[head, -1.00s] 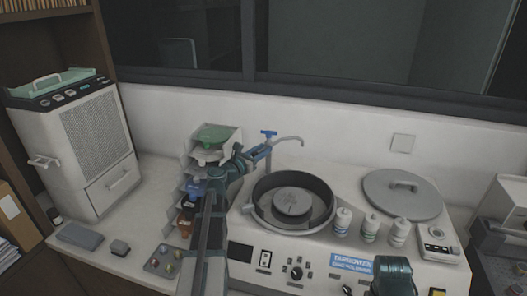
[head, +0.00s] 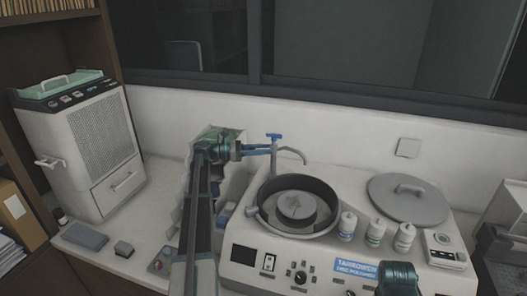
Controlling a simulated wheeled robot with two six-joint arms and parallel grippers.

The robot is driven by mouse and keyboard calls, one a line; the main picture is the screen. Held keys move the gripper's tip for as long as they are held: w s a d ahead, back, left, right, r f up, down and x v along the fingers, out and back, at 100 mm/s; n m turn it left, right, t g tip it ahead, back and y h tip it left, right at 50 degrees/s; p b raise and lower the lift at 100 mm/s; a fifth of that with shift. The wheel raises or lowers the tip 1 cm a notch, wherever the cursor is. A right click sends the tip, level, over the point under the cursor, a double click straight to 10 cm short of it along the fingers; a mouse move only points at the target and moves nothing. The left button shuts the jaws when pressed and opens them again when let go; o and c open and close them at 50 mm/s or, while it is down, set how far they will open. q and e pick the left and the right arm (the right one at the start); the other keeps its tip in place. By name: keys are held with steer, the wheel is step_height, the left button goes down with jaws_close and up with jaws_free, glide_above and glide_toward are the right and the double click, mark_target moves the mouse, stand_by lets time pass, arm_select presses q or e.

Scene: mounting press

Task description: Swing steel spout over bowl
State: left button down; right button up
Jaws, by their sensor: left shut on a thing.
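The steel spout (head: 292,150) is a thin curved pipe rising behind the bowl, with a blue tap handle (head: 274,137) on top of its post. Its free end points down near the bowl's back rim. The round dark-walled bowl (head: 328,202) is set in the white machine, with a grey disc inside. My left gripper (head: 270,150) reaches in from the left and is shut on the spout near its post; the exact grip is small and partly hidden. Only a dark link of my right arm shows at the bottom right.
Several small bottles (head: 376,233) stand right of the bowl. A round grey lid (head: 409,204) lies behind them. A rack (head: 228,190) of containers, partly hidden by my left arm, stands left of the machine. A white boxy unit (head: 80,150) stands at far left.

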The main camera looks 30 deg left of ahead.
arm_select(q)
steer(key=shift+w+m+g+h, duration=0.2)
steer(key=shift+m+g+h, duration=0.25)
steer(key=shift+g, duration=0.25)
steer(key=c, duration=0.7)
jaws_free()
steer(key=v, duration=1.4)
steer(key=shift+d, duration=0.1)
